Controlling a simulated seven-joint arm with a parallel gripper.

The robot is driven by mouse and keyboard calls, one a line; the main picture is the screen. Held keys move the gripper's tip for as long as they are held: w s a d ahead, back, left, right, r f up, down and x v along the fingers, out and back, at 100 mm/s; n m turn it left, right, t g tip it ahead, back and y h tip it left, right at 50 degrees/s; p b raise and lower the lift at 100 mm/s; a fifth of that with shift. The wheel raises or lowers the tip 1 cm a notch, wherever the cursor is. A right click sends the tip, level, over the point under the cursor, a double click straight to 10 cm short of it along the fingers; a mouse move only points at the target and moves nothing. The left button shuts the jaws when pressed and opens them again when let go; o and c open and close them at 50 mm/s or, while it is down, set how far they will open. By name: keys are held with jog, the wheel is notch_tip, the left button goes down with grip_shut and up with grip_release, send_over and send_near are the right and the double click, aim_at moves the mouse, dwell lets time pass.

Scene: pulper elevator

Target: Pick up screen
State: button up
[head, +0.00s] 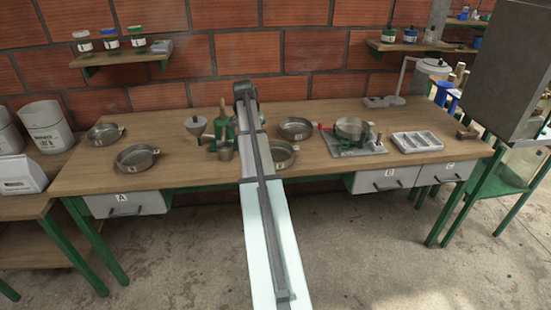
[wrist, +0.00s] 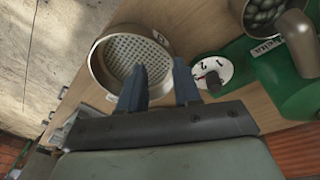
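A round metal screen (wrist: 133,58) with a perforated bottom and a small label on its rim lies on the wooden bench in the wrist view. My gripper (wrist: 160,82) is open, with two dark blue fingers apart and nothing between them. The left finger overlaps the screen's near rim in the picture; I cannot tell if they touch. In the head view a round pan (head: 284,154), partly hidden by my arm, looks like this screen. My gripper cannot be made out in the head view.
A green machine (wrist: 290,85) with a metal spout and a bowl of beans stands right of the screen. A white dial (wrist: 212,71) sits between them. Other round pans (head: 137,157), a scale-like stand (head: 352,140) and a white tray (head: 417,141) are on the bench.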

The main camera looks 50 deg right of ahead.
jog(key=w+d+r+m+y, duration=0.2)
jog(key=d+r+m, duration=0.1)
jog(key=d+r, duration=0.35)
jog(key=shift+t, duration=0.4)
notch_tip(320, 180, down, 15)
jog(key=shift+s+r, duration=0.1)
jog(key=shift+r, duration=0.1)
jog(key=shift+c, duration=0.2)
grip_shut()
